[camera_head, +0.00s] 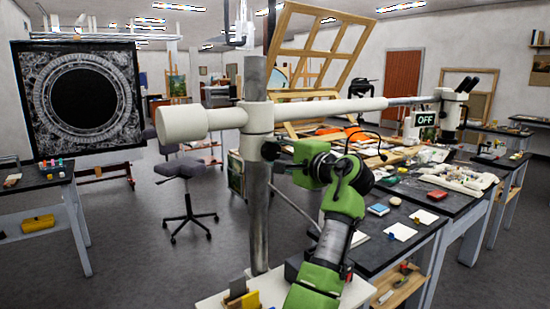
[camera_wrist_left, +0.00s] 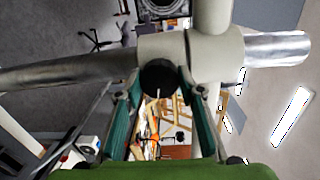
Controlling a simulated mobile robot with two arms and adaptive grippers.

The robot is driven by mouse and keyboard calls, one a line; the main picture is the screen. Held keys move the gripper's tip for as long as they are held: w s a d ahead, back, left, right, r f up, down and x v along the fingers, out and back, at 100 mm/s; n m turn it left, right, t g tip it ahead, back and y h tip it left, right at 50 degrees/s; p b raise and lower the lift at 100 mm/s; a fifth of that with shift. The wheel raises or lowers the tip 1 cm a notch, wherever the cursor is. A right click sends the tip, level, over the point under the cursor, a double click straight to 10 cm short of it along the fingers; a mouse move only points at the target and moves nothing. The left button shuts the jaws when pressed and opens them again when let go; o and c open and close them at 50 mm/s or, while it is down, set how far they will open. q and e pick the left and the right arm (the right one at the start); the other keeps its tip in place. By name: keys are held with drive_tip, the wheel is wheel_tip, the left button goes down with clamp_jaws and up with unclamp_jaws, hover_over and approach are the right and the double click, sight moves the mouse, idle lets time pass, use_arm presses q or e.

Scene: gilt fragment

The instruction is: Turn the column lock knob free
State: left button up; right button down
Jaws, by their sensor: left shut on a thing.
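The column (camera_head: 257,200) is an upright grey metal pole. A cream collar (camera_head: 257,118) sits on it and carries a long horizontal boom arm (camera_head: 330,110). The column lock knob (camera_head: 269,151) is dark and sits low on the collar's right side, partly covered by my gripper. In the left wrist view it is a round black knob (camera_wrist_left: 158,77) on the cream collar (camera_wrist_left: 160,46). My left gripper (camera_head: 280,157), on a green arm, is shut on the knob. Its teal fingers (camera_wrist_left: 160,88) lie on either side of it. My right gripper is in neither view.
The boom ends in a microscope head (camera_head: 450,112) beside a sign reading OFF (camera_head: 425,119). A cluttered dark workbench (camera_head: 395,250) stands at right. A stool (camera_head: 187,180) and a side table (camera_head: 40,188) stand at left. Floor between them is open.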

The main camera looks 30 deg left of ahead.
use_arm(q)
drive_tip(key=shift+r+n+b, duration=0.1)
drive_tip(key=shift+n+b, duration=0.35)
drive_tip(key=shift+n, duration=0.65)
drive_tip(key=shift+r, duration=0.1)
drive_tip(key=o, duration=0.8)
drive_tip(key=shift+c, duration=0.2)
drive_tip(key=o, duration=0.3)
drive_tip(key=shift+a, duration=0.1)
drive_tip(key=shift+o, duration=0.2)
drive_tip(key=shift+w+f, duration=0.15)
drive_tip(key=shift+f, duration=0.05)
drive_tip(key=v, duration=1.2)
